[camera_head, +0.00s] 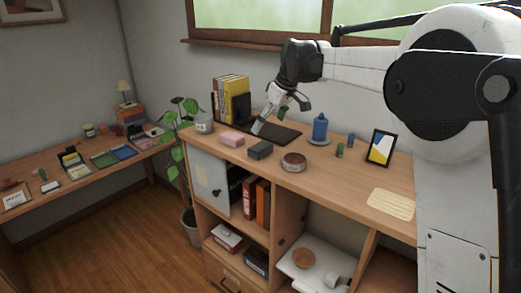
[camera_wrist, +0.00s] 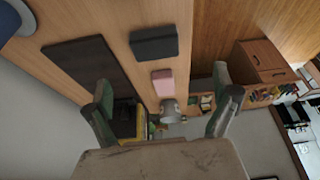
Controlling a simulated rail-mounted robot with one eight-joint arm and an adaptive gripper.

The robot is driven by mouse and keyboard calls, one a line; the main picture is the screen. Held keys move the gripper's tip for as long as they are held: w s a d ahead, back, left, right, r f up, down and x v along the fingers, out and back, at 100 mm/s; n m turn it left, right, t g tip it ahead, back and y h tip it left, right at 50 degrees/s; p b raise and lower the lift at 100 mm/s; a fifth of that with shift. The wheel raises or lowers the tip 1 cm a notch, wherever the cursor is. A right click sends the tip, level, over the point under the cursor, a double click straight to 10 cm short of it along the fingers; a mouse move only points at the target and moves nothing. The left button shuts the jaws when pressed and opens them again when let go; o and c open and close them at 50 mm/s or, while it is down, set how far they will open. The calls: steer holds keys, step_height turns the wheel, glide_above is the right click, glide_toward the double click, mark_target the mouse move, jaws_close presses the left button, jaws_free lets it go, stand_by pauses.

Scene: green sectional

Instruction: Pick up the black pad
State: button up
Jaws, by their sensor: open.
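The black pad (camera_head: 284,135) is a thin, flat, dark rectangle lying on the wooden cabinet top. In the wrist view, the black pad (camera_wrist: 84,60) is at the upper left. My gripper (camera_head: 281,117) is over the pad's back left part in the head view, fingers spread and nothing between them. One finger covers part of the pad; I cannot tell whether it touches. In the wrist view, my gripper (camera_wrist: 162,80) has its left finger overlapping the pad's near end and its right finger well off to the right.
A dark grey box (camera_head: 260,150) and a pink block (camera_head: 232,139) lie in front of the pad. Books (camera_head: 233,88) stand behind its left end. A blue bottle (camera_head: 320,127) on a saucer is to its right. A brown bowl (camera_head: 293,162) sits near the front edge.

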mark_target(260, 146)
steer(key=x, duration=0.6)
steer(key=shift+f+p, duration=0.1)
steer(key=shift+p, duration=0.25)
steer(key=x, duration=0.1)
steer(key=p+x, duration=0.1)
steer(key=x, duration=0.2)
steer(key=shift+w+d+f+p, duration=0.15)
steer(key=shift+w+d+p, duration=0.1)
steer(key=shift+w+p, duration=0.1)
steer(key=shift+a+f, duration=0.15)
steer(key=shift+f, duration=0.4)
steer(key=c, duration=1.2)
steer(key=shift+r, duration=0.1)
steer(key=shift+r, duration=0.45)
steer(key=r, duration=0.1)
steer(key=r+b, duration=0.1)
steer(key=a+r, duration=0.1)
steer(key=shift+s+r+b, duration=0.3)
steer(key=shift+s, duration=0.1)
steer(key=s+a+r+b, duration=0.1)
steer(key=s+a+r, duration=0.2)
steer(key=s+a+r+b, duration=0.1)
steer(key=s+a+r, duration=0.2)
steer(key=s+a, duration=0.1)
steer(key=shift+s+r, duration=0.2)
steer(key=shift+s, duration=0.15)
